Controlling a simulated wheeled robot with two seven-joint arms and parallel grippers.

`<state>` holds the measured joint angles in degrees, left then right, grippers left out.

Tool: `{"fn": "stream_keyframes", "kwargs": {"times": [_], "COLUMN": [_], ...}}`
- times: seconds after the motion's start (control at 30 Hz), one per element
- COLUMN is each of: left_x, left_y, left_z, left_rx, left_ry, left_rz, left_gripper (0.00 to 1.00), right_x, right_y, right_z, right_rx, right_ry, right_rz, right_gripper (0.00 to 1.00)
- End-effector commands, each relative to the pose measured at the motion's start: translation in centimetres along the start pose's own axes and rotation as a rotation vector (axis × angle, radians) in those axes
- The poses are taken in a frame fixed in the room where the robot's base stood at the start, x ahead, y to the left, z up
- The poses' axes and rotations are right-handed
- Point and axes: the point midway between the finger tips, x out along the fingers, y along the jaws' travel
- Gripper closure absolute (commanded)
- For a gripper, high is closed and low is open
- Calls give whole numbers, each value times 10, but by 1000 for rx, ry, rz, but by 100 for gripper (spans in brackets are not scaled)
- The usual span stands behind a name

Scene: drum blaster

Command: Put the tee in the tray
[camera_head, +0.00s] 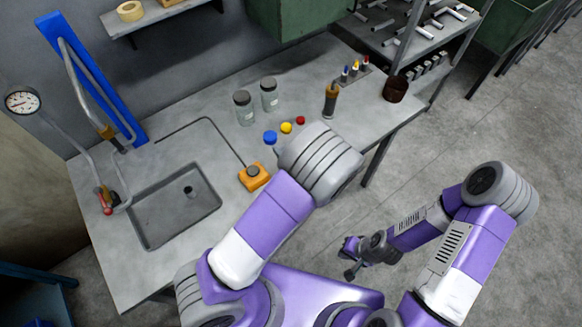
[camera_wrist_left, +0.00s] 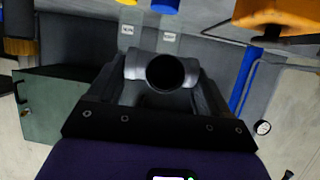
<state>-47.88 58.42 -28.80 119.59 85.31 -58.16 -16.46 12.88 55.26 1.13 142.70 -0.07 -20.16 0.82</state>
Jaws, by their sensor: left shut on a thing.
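In the left wrist view the tee (camera_wrist_left: 163,72) is a grey pipe fitting with a dark round opening facing the camera. My left gripper (camera_wrist_left: 163,85) is shut on it, with one black finger on each side. In the head view my own left arm hides this gripper and the tee. A grey rectangular sunken tray (camera_head: 150,233) is set in the bench at the left, with a small dark round thing inside. My right gripper (camera_head: 352,258) is over the floor to the right of the bench, too small to judge its opening.
On the bench (camera_head: 110,265) are an orange box (camera_head: 254,177), two jars (camera_head: 244,107), coloured buttons (camera_head: 286,128) and a dark cup (camera_head: 395,89). A blue post (camera_head: 85,80) with hoses and a gauge (camera_head: 22,102) stand at the left. A shelf of fittings (camera_head: 420,30) is behind at the right.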

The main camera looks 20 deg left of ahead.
Motion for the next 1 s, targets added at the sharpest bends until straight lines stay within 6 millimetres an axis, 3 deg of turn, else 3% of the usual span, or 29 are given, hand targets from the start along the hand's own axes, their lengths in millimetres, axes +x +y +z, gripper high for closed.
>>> {"fn": "stream_keyframes", "kwargs": {"times": [0.63,1.0], "left_x": [34,37], "left_y": [0,0], "left_z": [81,88], "left_rx": [2,-1], "left_ry": [3,3], "left_rz": [0,1], "left_gripper": [64,64], "right_x": [20,20], "right_y": [7,7], "right_z": [-1,-1], "right_rx": [0,0], "right_ry": [0,0], "right_rz": [0,0], "right_gripper": [100,100]}}
